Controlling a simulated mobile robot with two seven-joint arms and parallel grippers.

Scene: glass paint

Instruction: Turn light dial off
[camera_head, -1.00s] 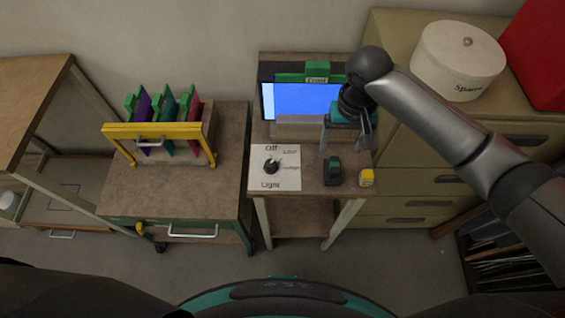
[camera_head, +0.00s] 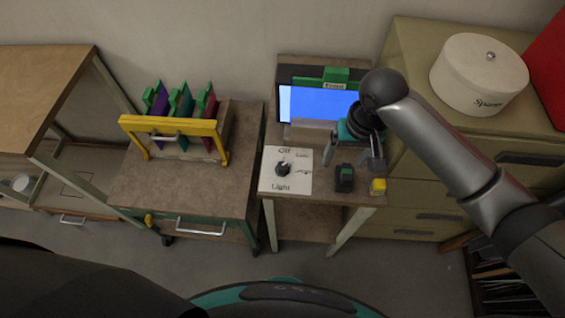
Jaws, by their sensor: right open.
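The light dial (camera_head: 283,169) is a small black knob on a white panel (camera_head: 298,186) with "Off" printed above and "Light" below. The panel lies on the brown table in the middle of the head view. I cannot tell exactly where the knob points. My right gripper (camera_head: 352,160) is open and empty, its two fingers pointing down to the right of the panel, apart from the dial. My left gripper is not in view.
A black-and-green object (camera_head: 344,178) and a yellow block (camera_head: 378,187) are on the table below my right gripper. Behind is a blue screen (camera_head: 323,104). A yellow rack (camera_head: 170,126) with coloured sheets stands left. A drawer cabinet (camera_head: 424,160) is at right.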

